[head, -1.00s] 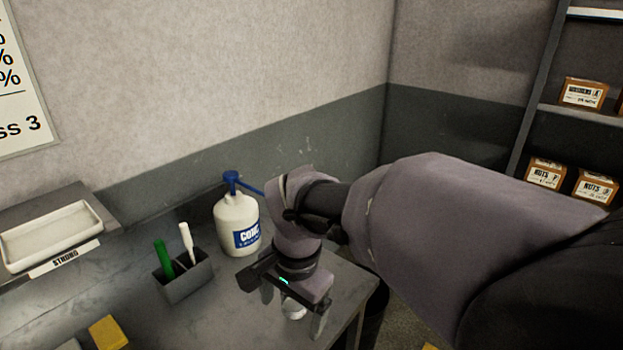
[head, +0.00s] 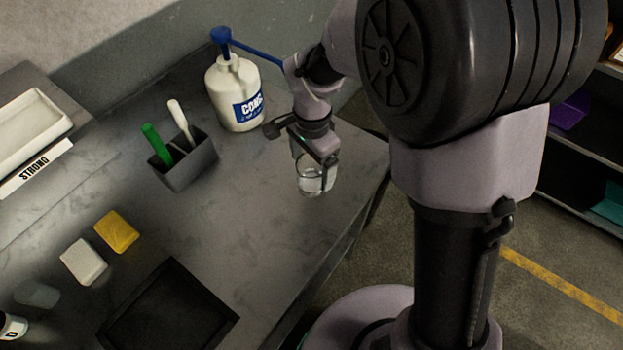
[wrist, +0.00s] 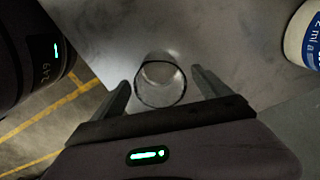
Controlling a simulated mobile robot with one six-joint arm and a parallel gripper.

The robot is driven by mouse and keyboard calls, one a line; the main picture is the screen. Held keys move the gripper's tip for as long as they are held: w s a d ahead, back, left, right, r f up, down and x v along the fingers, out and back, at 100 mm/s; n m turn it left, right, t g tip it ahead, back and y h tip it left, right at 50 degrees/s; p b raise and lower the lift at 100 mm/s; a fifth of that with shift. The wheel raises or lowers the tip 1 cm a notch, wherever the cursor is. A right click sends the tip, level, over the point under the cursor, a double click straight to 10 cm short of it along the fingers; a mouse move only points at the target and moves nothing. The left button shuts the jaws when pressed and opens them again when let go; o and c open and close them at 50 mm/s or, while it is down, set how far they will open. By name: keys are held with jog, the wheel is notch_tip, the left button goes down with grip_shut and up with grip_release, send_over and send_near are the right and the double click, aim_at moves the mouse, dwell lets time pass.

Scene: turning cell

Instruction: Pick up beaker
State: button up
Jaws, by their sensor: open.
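The beaker (head: 314,178) is a small clear glass vessel standing upright on the grey bench near its right edge. It also shows in the wrist view (wrist: 161,84), seen from above, with its round rim between the fingers. My gripper (head: 312,170) is over the beaker from above, jaws open. In the wrist view my gripper (wrist: 162,88) has one finger on each side of the beaker, with visible gaps on both sides. Part of the beaker's upper side is hidden by my gripper in the head view.
A white pump bottle (head: 236,95) with a blue spout stands just behind my gripper. A grey holder (head: 186,165) with green and white pens is to the left. Yellow (head: 117,232) and white (head: 84,262) blocks and a black tray (head: 168,312) lie nearer. The bench's right edge is close.

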aim_at(312, 173)
notch_tip(312, 173, down, 4)
jog(key=shift+r+b, duration=0.1)
jog(key=shift+b, duration=0.55)
jog(key=shift+c, duration=1.1)
jog(key=c, duration=1.4)
jog(key=shift+c, duration=0.2)
jog(key=shift+r, duration=0.2)
jog(key=shift+r+p, duration=0.9)
jog(key=shift+r, duration=0.45)
jog(key=s+d+r+p, duration=0.1)
jog(key=s+d, duration=0.2)
jog(key=s, duration=0.4)
jog(key=s+d+r+p, duration=0.1)
jog(key=s+d, duration=0.2)
jog(key=s, duration=0.4)
jog(key=shift+s+d, duration=0.15)
jog(key=shift+s, duration=0.2)
